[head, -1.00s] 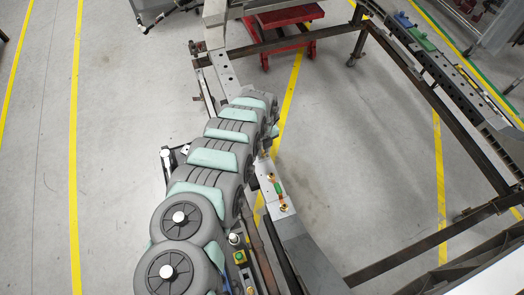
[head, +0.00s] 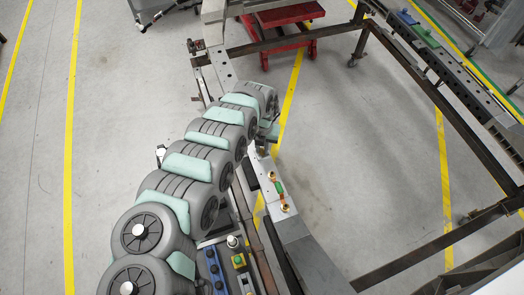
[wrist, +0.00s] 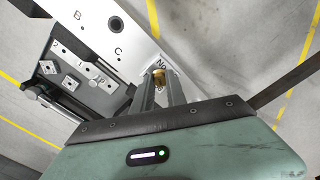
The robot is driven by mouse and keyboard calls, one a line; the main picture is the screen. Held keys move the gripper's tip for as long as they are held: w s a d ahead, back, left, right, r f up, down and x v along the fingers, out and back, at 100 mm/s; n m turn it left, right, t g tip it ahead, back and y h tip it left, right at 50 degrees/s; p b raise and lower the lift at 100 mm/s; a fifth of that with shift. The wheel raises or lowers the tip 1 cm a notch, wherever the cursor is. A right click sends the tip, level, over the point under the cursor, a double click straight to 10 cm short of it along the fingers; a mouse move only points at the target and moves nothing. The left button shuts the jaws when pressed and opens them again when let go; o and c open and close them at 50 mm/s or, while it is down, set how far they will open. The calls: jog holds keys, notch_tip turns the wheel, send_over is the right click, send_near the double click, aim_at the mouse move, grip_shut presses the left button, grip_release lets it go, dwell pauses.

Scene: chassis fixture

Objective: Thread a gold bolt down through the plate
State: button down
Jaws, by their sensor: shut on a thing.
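My gripper (wrist: 159,84) is shut on a gold bolt (wrist: 158,75) in the wrist view. The bolt sits between the two grey fingertips, in front of lettering on the pale plate (wrist: 135,48). I cannot tell whether the bolt's tip touches the plate or is in a hole. In the head view my arm hides the fingertips and the held bolt. Two other gold bolts (head: 271,176) (head: 285,208) stand on the metal rail.
A green piece (head: 278,188) lies between those two bolts. A dark fixture (wrist: 75,70) with several square, holed pieces adjoins the plate. A control box with a green button (head: 239,259) and a blue strip (head: 213,268) are near my arm. Dark frame beams (head: 420,85) surround open floor at right.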

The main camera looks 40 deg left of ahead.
jog(key=shift+d+f, duration=0.15)
jog(key=shift+f, duration=0.15)
jog(key=c, duration=1.5)
grip_release()
jog(key=shift+o, duration=0.8)
jog(key=shift+r, duration=0.2)
jog(key=shift+o, duration=0.4)
jog(key=shift+r+p, duration=0.8)
jog(key=shift+r, duration=0.45)
